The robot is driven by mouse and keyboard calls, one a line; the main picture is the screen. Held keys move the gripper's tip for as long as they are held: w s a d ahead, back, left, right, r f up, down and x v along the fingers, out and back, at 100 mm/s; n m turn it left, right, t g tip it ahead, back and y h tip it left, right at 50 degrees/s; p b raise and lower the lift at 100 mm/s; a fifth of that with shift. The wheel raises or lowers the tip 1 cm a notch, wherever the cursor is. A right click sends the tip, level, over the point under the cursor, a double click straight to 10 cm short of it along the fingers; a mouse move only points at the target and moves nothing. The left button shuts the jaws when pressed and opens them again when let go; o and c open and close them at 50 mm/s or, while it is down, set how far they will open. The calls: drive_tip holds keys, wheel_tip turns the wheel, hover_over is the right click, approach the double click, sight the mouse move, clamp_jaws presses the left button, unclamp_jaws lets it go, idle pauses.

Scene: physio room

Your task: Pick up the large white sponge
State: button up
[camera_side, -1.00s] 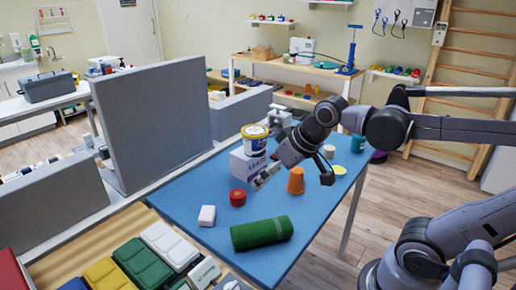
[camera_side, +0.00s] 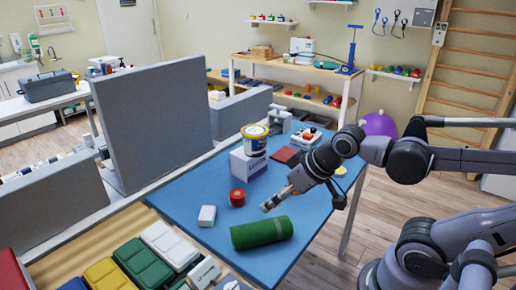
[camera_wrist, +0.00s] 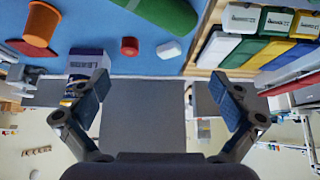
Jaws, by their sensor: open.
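The white sponge (camera_side: 207,215) is a small, rounded white block lying on the blue table (camera_side: 185,198), near its left edge. It also shows at the top of the wrist view (camera_wrist: 169,50), to the right of a red round object. My gripper (camera_side: 268,206) is above the table, to the right of the sponge and apart from it, over the area just behind the green roll. In the wrist view my gripper (camera_wrist: 160,80) has its two blue-padded fingers spread wide, with nothing held between them.
A green roll (camera_side: 262,232) lies in front of my gripper. Grey partitions (camera_side: 150,120) rise at left. An orange cup (camera_wrist: 41,24) shows in the wrist view.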

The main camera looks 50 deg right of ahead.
idle(0.3)
drive_tip(key=c, duration=0.7)
drive_tip(key=shift+o, duration=0.2)
drive_tip(key=m+g+h, duration=0.1)
drive_tip(key=m+g, duration=0.5)
drive_tip(key=m, duration=0.5)
hover_over(207, 212)
drive_tip(key=f, duration=1.1)
drive_tip(key=shift+s+a, duration=0.2)
drive_tip(key=shift+a, duration=0.2)
drive_tip(key=shift+d+f, duration=0.15)
drive_tip(key=shift+f, duration=1.25)
drive_tip(key=shift+d+f, duration=0.1)
drive_tip(key=shift+f, duration=1.25)
